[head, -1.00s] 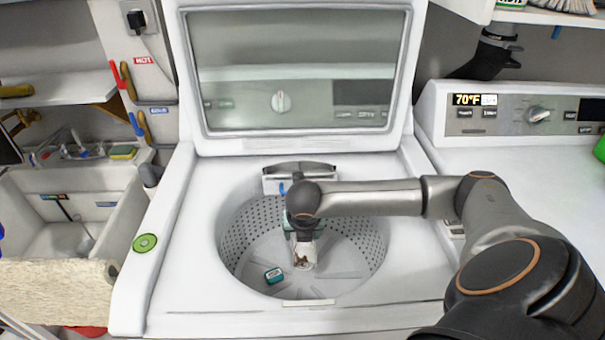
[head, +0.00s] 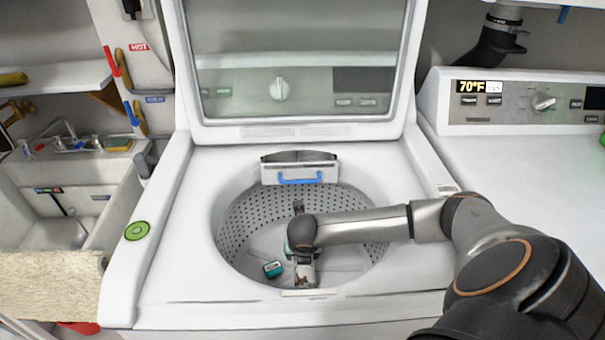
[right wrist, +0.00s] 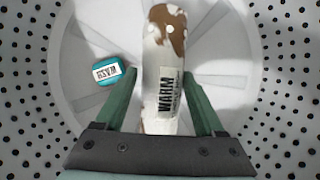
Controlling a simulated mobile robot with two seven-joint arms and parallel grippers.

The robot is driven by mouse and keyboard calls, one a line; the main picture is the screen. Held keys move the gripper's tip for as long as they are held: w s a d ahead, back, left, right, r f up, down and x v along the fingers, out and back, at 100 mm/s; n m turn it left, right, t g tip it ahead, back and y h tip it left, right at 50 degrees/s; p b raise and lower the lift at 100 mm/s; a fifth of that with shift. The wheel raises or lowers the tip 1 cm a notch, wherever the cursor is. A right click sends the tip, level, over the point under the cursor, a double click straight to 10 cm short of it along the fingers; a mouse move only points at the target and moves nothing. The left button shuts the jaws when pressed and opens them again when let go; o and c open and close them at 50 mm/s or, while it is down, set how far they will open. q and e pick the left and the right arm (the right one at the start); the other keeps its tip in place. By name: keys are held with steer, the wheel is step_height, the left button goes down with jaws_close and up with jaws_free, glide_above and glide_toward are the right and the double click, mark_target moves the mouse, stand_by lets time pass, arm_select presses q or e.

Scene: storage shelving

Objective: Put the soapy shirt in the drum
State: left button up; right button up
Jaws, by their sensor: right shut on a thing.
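The soapy shirt (head: 306,274), a rolled white piece with brown stains and white foam spots, is inside the perforated washer drum (head: 238,232). It also shows in the right wrist view (right wrist: 160,60), with a "WARM" label on it. My right gripper (right wrist: 167,88) is shut on the shirt, its green fingers on either side. In the head view the right gripper (head: 304,260) is down in the drum, partly hidden by my wrist. My left gripper is not in view.
A small teal labelled item (head: 273,269) lies on the drum floor left of the shirt. The washer lid (head: 290,65) stands open behind. A dispenser with a blue handle (head: 300,178) sits at the drum's back rim. A sink (head: 65,205) is at left.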

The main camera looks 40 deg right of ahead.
steer(key=shift+f, duration=0.6)
steer(key=o, duration=1.5)
steer(key=shift+r, duration=0.35)
steer(key=p+v, duration=0.2)
steer(key=v, duration=1)
steer(key=shift+r, duration=0.25)
